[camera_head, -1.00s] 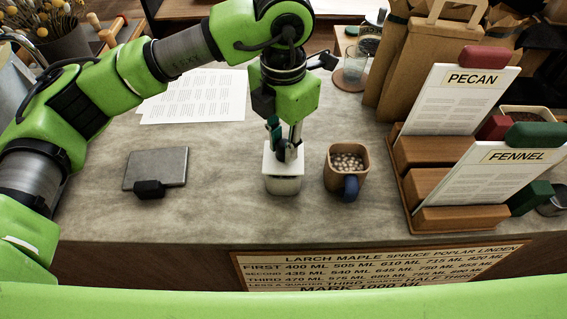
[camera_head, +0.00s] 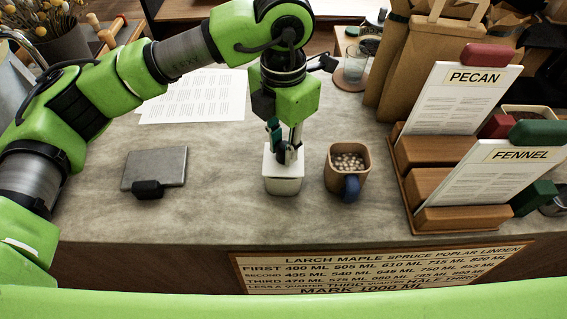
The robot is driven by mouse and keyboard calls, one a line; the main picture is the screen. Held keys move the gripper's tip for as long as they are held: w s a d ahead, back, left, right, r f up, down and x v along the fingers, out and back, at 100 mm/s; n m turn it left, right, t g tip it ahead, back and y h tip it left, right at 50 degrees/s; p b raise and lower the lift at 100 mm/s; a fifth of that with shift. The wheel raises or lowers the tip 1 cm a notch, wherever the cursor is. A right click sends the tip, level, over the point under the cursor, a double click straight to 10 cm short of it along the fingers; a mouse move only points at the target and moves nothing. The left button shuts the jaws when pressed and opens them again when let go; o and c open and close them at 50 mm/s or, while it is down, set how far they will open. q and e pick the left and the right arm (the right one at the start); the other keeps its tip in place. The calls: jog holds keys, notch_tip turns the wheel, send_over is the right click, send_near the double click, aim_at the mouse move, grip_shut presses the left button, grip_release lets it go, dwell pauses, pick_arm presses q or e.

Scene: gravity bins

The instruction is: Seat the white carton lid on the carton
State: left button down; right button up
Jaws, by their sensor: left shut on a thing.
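The white carton (camera_head: 284,186) stands upright on the stone counter, near the middle. The white lid (camera_head: 273,170) lies over the carton's top, and a thin seam shows between the two. I cannot tell whether the lid is fully down all round. My left gripper (camera_head: 287,153) points down from above and is shut on the lid. Its fingers hide part of the lid's top and its far side. My right gripper is not in view.
A brown mug of pebble-like pieces (camera_head: 347,165) stands close right of the carton. A grey tablet-like slab (camera_head: 157,168) lies to the left. Wooden card holders (camera_head: 463,216) stand at the right. The counter between slab and carton is clear.

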pick_arm(q)
jog(key=shift+f+b, duration=0.4)
dwell(0.4)
jog(key=c, duration=1.7)
grip_release()
notch_tip(320, 180, up, 12)
